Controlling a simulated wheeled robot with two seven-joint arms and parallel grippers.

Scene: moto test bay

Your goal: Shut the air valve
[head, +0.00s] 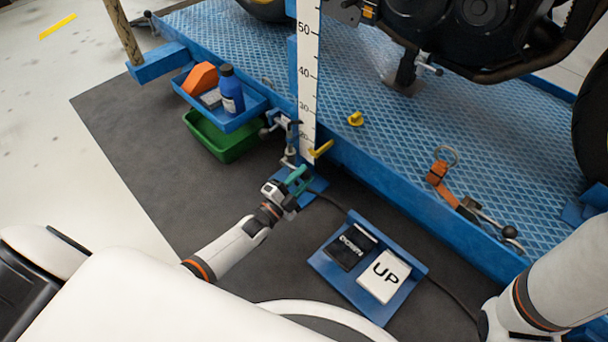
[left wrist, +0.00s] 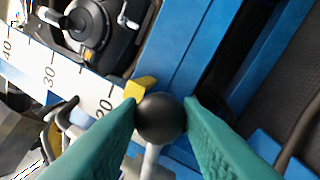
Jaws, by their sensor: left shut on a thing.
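My left gripper (head: 298,180) has teal fingers and is at the foot of the ruler post, beside the blue lift. In the left wrist view its fingertips (left wrist: 161,112) are shut on a black ball knob (left wrist: 160,120) at the end of a pale metal lever (left wrist: 151,160). I take this lever to be the air valve's handle; the valve body is not clear. A yellow part (left wrist: 140,88) shows just behind the knob, and a yellow handle (head: 322,148) shows by the ruler in the head view. My right gripper is out of view.
The ruler (head: 307,80) stands close behind my left gripper. A blue tray (head: 245,118) with bottle and a green bin (head: 222,140) lie left of it. An UP/DOWN pedal (head: 385,275) sits on the dark mat in front. The lift deck (head: 400,140) carries a motorcycle.

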